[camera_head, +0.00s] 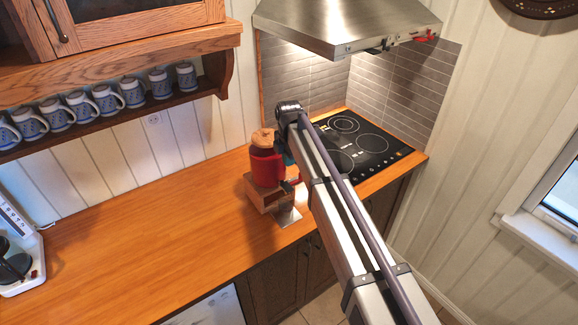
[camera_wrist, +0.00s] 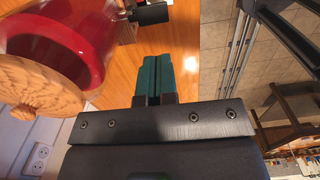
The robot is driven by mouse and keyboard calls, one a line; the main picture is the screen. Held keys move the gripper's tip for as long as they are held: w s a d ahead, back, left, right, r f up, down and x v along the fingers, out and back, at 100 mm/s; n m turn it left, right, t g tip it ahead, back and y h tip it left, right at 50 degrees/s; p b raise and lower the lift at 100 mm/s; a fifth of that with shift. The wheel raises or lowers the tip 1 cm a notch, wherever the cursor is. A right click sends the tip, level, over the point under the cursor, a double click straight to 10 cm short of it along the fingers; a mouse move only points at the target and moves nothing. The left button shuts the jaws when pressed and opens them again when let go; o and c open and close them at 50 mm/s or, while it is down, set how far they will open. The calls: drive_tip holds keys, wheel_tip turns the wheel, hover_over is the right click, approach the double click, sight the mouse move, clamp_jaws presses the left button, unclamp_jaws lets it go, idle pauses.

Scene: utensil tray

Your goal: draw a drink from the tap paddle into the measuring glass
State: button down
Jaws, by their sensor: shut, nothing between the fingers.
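A red drink dispenser (camera_head: 266,168) with a round wooden lid (camera_head: 262,138) stands on a wooden stand (camera_head: 262,195) on the counter. Its dark tap (camera_head: 289,185) sticks out at the lower right, partly beside my arm. The wrist view shows the red body (camera_wrist: 88,22), the lid (camera_wrist: 38,82) and a black part like the tap (camera_wrist: 150,12). My gripper (camera_wrist: 155,60) has teal fingers close together with nothing between them. It is right of the dispenser, apart from the lid; contact with the tap cannot be told. I cannot make out the measuring glass in either view.
A shiny metal plate (camera_head: 287,216) lies below the tap near the counter's front edge. A black cooktop (camera_head: 365,148) lies behind my arm under the hood (camera_head: 345,25). Several mugs (camera_head: 105,99) line the shelf. The wooden counter (camera_head: 150,235) is clear left of the dispenser.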

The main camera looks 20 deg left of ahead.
sight(289, 189)
wheel_tip(289, 189, down, 12)
drive_tip(key=b, duration=1)
drive_tip(key=shift+r, duration=0.4)
drive_tip(key=shift+d, duration=0.1)
